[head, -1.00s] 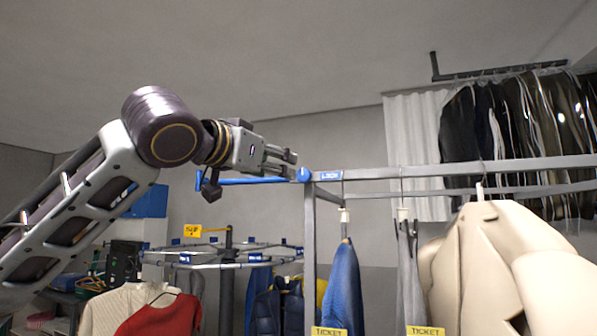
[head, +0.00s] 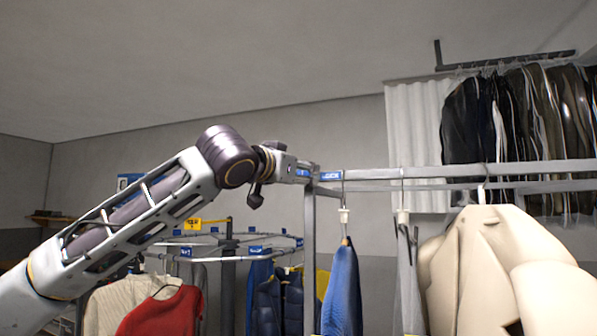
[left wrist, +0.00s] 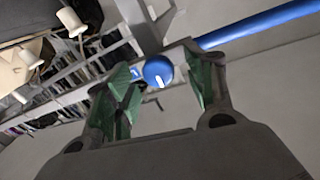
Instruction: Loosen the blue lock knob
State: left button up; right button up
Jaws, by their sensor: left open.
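The blue lock knob (left wrist: 158,71) is round with a white mark on its face. In the left wrist view it sits at the rack's corner, between the two green-padded fingers of my left gripper (left wrist: 160,76). The gripper is open, with a gap on the right side of the knob; whether either finger touches it I cannot tell. In the head view my left gripper (head: 308,170) is at the top corner of the rack (head: 450,172) and hides most of the knob. A blue lock label (head: 331,175) is just right of it. My right gripper is not in view.
A blue bar (left wrist: 262,21) runs off from the rack corner. A blue garment (head: 343,290) and a cream coat (head: 490,260) hang from the rack. A round carousel (head: 215,258) with clothes stands behind, below my left arm. Above the arm is free space.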

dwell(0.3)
pick_arm(q)
jog(key=c, duration=1)
jog(key=shift+d, duration=0.1)
jog(key=shift+d+f+n+t+y+b, duration=0.1)
jog(key=shift+n+t+y+b, duration=0.3)
jog(key=shift+n+b, duration=2.1)
jog(key=shift+f+n+t+y+b, duration=0.2)
jog(key=shift+n+t+b, duration=0.5)
jog(key=shift+n, duration=3.25)
jog(key=shift+d+f+n+t+y+b, duration=0.1)
jog(key=shift+n+t+y+b, duration=0.25)
jog(key=shift+n+b, duration=2.2)
jog(key=shift+a+n+p, duration=0.1)
jog(key=shift+n+p, duration=0.6)
jog(key=shift+n, duration=0.2)
